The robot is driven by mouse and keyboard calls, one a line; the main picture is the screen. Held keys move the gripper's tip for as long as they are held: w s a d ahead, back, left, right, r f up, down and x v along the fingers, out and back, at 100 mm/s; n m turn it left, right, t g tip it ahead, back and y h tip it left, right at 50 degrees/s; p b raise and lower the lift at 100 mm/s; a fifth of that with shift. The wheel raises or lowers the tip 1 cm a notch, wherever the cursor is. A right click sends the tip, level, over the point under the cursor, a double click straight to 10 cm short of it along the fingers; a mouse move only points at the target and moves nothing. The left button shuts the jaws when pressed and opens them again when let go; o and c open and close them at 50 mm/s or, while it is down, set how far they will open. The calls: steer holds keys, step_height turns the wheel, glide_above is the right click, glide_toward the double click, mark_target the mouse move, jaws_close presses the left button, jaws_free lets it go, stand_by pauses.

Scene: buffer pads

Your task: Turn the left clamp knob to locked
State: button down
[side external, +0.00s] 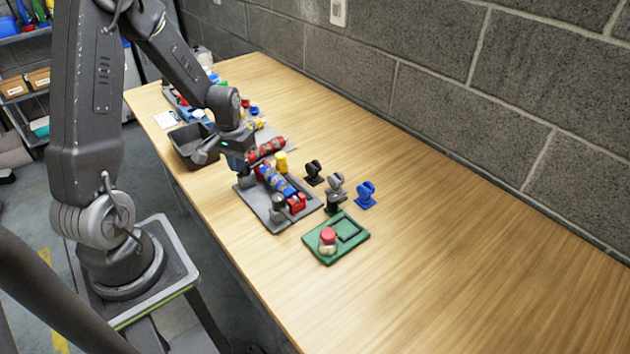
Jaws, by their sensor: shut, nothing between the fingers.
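A grey fixture plate (266,216) lies on the table in the side external view. It carries a blue banded roller (277,181), red blocks (296,203) and a dark round-topped knob (279,201) at its near end. A yellow cylinder (281,161) stands by its far end, near a red banded roller (267,147). My gripper (246,178) points down at the left edge of this plate, and its fingers are shut and empty. The fingertips are small and dark, so contact is unclear. I cannot tell which part is the left clamp knob or how it is turned.
Black (314,168), grey (336,185) and blue (366,194) upright parts stand right of the plate. A green pad (347,246) with a red button (328,235) lies nearer. A dark bin (189,150) is left of my gripper. The table's right side is clear.

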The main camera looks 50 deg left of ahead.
steer(key=shift+a+f, duration=0.35)
steer(key=shift+f, duration=0.1)
steer(key=shift+s+d, duration=0.1)
steer(key=shift+s, duration=0.15)
step_height(320, 180, up, 6)
steer(key=shift+w+d, duration=0.1)
